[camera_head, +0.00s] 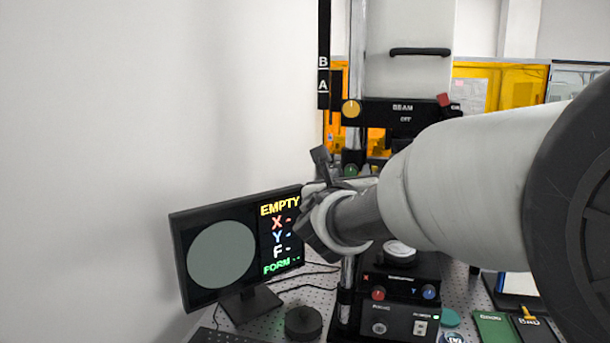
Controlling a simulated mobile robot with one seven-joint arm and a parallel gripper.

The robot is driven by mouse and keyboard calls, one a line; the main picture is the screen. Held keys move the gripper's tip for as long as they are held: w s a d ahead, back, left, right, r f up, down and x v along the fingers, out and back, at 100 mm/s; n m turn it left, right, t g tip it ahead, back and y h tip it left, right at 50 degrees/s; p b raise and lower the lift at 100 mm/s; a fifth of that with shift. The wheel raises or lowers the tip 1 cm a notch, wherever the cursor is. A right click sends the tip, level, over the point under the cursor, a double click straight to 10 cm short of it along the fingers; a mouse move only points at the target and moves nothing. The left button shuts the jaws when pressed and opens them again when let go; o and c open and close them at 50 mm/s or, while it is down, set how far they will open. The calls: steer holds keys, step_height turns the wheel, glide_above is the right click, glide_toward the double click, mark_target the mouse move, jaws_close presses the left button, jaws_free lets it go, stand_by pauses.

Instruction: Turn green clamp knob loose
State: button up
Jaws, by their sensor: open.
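A small green knob (351,170), which looks like the clamp knob, shows on the instrument column just above my wrist. Only part of it is visible, with dark parts around it. My gripper (325,172) is open, just left of and below the green knob in the picture. My own wrist and forearm come in from the right and cover much of the gripper and the column. I cannot tell whether the fingers touch the knob.
A monitor (235,248) reading EMPTY stands at left. The BEAM panel (403,113) with a yellow knob (351,108) is above. A base unit with a red knob (378,293) and a blue knob (429,292) is below. A black disc (303,322) lies on the perforated table.

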steer(key=c, duration=1)
steer(key=shift+c, duration=0.2)
